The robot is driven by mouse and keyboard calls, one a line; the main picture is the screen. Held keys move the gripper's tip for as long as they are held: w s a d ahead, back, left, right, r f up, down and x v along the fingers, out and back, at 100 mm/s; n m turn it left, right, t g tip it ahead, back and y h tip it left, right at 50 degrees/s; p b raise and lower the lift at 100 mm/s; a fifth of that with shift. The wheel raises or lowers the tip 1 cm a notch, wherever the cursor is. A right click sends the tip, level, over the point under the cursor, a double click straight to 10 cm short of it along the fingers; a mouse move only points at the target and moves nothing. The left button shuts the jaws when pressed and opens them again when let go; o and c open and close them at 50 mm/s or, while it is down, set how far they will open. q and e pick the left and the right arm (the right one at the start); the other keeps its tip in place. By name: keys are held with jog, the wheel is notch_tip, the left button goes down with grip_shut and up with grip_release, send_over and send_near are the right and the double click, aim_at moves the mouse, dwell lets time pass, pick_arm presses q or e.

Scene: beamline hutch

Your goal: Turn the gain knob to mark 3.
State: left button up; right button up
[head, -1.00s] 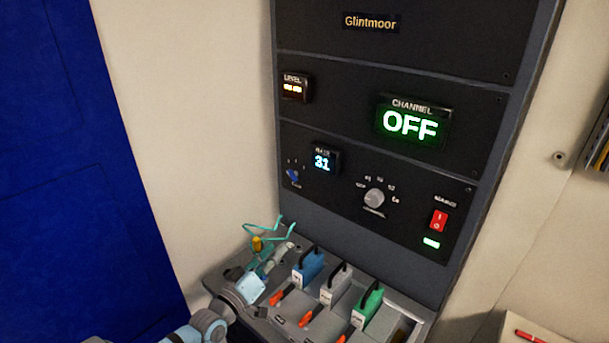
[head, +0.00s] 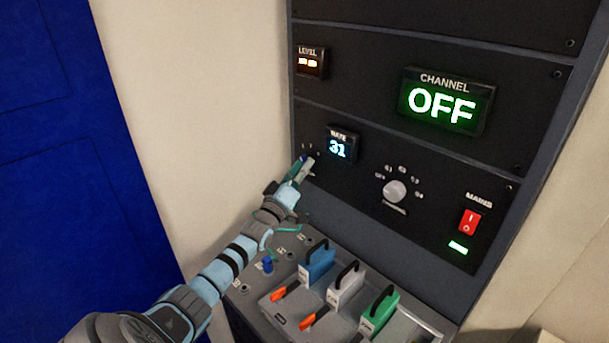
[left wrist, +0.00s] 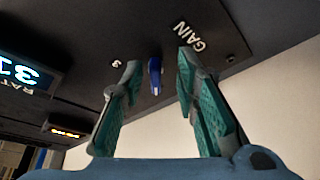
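The gain knob is small and blue; in the left wrist view the knob (left wrist: 155,76) sits on the black panel, near the rotated label GAIN (left wrist: 190,37). A single white numeral (left wrist: 116,63), too small to read surely, shows left of it. My left gripper (left wrist: 159,62) is open, with one green-padded finger on each side of the knob and gaps between. In the head view my left gripper (head: 301,168) is at the panel's left side and hides most of the knob. My right gripper is not in view.
The RATE display (head: 340,147) reads 31, just right of my left gripper. The channel knob (head: 395,190), red mains switch (head: 470,221) and OFF display (head: 445,103) are farther right. A sloped console (head: 255,306) below carries blue, white and green handled blocks.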

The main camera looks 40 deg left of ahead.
pick_arm(q)
jog(key=shift+a+r, duration=0.15)
jog(key=shift+r, duration=0.35)
jog(key=shift+c, duration=0.8)
jog(key=shift+w+f, duration=0.1)
jog(key=shift+w, duration=0.05)
grip_shut()
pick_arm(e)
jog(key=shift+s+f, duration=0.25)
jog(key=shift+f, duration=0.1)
